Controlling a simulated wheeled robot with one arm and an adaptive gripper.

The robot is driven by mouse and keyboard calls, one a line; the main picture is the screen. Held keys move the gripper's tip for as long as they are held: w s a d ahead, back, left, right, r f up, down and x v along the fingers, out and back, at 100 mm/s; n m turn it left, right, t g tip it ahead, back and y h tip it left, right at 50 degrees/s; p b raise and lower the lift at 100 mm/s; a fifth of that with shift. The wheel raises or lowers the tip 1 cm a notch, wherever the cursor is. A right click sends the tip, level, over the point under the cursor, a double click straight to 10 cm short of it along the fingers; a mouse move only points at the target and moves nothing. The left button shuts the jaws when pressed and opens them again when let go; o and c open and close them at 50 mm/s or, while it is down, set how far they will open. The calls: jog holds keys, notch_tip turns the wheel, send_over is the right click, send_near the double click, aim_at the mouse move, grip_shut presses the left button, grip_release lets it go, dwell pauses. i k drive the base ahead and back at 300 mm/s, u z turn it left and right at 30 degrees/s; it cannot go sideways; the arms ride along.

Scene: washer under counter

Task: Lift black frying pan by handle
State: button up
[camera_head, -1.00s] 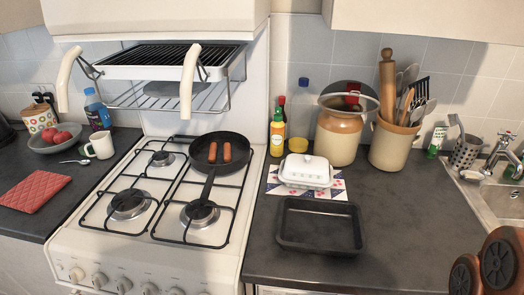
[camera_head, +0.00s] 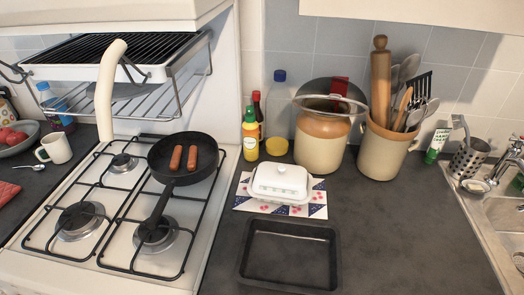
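The black frying pan (camera_head: 205,149) sits on the back right burner of the white stove, with two brown sausages (camera_head: 184,158) in it. Its black handle (camera_head: 159,206) points toward the front, over the front right burner. My gripper is not in view.
A white grill rack (camera_head: 120,75) overhangs the back of the stove, its pale handle (camera_head: 106,90) hanging down left of the pan. Right of the stove are a black baking tray (camera_head: 290,256), a white butter dish (camera_head: 279,183), a yellow bottle (camera_head: 250,139) and tall crocks (camera_head: 321,148).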

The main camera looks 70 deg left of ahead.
aim_at(159, 157)
jog(key=z, duration=0.2)
jog(key=k, duration=2.1)
jog(key=u, duration=2.4)
jog(key=i, duration=0.45)
jog(key=u, duration=0.15)
